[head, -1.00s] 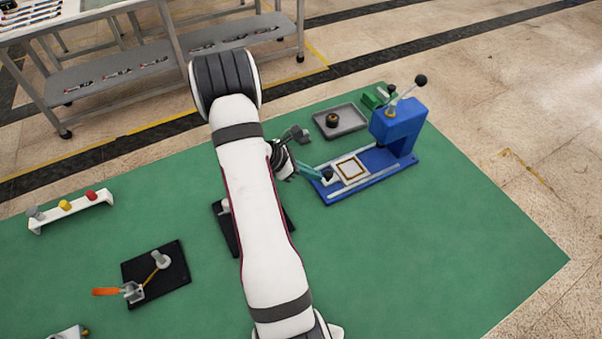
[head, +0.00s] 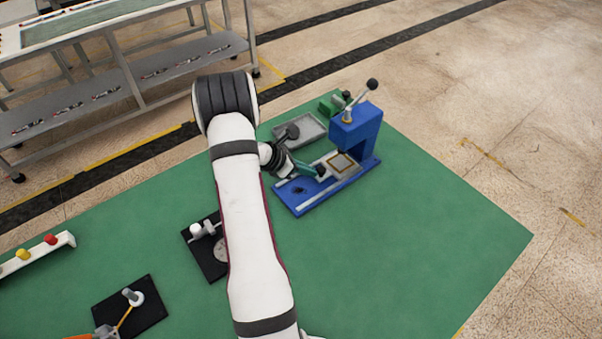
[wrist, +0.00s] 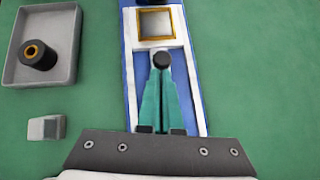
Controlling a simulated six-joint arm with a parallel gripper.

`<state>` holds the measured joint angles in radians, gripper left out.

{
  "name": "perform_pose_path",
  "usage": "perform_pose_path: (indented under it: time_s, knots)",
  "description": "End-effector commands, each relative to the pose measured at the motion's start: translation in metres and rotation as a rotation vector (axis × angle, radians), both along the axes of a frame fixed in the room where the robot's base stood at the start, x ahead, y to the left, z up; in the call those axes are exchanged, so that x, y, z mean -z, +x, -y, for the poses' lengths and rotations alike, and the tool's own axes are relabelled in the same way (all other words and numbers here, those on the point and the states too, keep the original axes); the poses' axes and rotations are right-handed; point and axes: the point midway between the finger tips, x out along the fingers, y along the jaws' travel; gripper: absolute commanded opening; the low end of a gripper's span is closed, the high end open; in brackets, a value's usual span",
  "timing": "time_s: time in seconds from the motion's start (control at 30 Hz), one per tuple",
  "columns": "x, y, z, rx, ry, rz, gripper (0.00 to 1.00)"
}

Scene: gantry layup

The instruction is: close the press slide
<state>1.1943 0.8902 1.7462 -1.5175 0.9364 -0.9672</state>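The blue press (head: 357,130) stands on the green mat with its lever raised. Its pale slide (head: 344,165) carries a gold-brown square frame (wrist: 155,23) and sits at the column end of the rails, partly in front of the column. A black knob (wrist: 162,61) is on the slide's near end. My gripper (wrist: 161,80) has its teal fingers together, with tips right behind the knob, seeming to touch it. The head view also shows my gripper (head: 313,170) at the knob. Whether the slide is fully under the press head cannot be told.
A grey tray (wrist: 12,72) holds a dark ring-shaped part (wrist: 38,55), left of the press in the wrist view. A small grey block (wrist: 47,127) lies nearby. Black fixtures (head: 130,308) and a white rack with coloured knobs (head: 38,252) stand left. The mat's right side is clear.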

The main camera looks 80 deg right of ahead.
Motion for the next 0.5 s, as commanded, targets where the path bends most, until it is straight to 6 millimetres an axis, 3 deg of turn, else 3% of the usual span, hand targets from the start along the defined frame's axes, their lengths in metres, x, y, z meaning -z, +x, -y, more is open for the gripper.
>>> perform_pose_path:
  time_s: [0.27,0.47,0.5]
  knots:
    - [-0.002,-0.004,0.003,0.004,-0.009,-0.005,0.0]
    - [-0.001,0.036,-0.022,-0.004,-0.003,-0.002,0.0]
    - [-0.012,0.044,-0.026,-0.004,-0.008,0.0,0.0]
